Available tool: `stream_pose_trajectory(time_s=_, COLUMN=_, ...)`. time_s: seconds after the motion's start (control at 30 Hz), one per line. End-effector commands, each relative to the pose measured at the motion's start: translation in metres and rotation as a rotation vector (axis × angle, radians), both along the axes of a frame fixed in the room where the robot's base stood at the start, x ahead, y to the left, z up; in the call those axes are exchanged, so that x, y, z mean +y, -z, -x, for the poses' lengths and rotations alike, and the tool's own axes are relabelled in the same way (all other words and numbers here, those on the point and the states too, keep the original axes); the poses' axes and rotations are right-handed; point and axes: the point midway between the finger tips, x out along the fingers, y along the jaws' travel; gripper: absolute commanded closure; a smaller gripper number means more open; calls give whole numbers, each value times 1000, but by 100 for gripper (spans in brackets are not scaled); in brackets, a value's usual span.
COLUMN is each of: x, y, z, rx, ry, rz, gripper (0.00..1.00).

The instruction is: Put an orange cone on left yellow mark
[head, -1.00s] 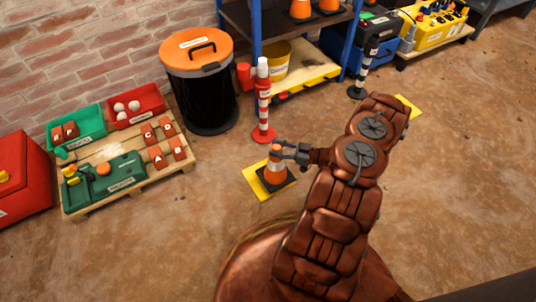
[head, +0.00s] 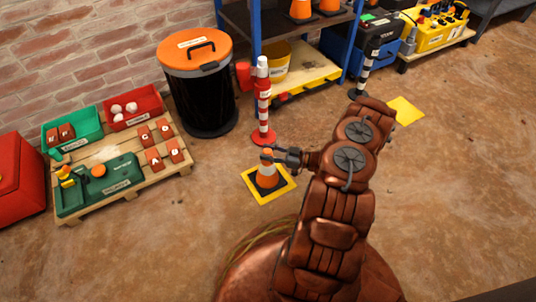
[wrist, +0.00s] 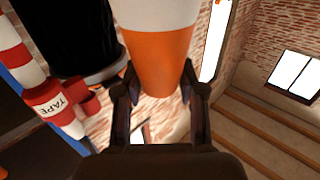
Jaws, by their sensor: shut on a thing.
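The orange cone (head: 267,170), with a white band and a dark square base, stands upright over the left yellow mark (head: 264,201). Yellow shows around the base, which looks flat on the mark. My gripper (head: 268,155) reaches in from the right and is shut on the upper part of the cone. In the wrist view, my gripper's fingers (wrist: 160,100) lie on both sides of the cone (wrist: 158,55), whose base is out of that view.
A red-white post (head: 263,105) stands just behind the cone. A black bin (head: 203,95) and a pallet (head: 125,195) with trays are to the left. Another yellow mark (head: 406,110) lies at right, near a black-white post (head: 364,75). The floor in front is clear.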

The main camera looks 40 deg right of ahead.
Motion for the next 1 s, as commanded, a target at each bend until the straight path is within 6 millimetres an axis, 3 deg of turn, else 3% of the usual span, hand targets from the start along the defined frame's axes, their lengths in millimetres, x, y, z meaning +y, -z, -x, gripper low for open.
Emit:
stream_pose_trajectory(time_s=0.27, x=0, y=0, z=0, rx=0, ry=0, rz=-1, gripper=100)
stream_pose_trajectory(time_s=0.3, x=0, y=1, z=0, rx=0, ry=1, rz=-1, gripper=59)
stream_pose_trajectory(time_s=0.53, x=0, y=1, z=0, rx=0, ry=1, rz=0, gripper=35)
stream_pose_trajectory(time_s=1.0, x=-5, y=-3, z=5, rx=0, ry=2, rz=0, gripper=35)
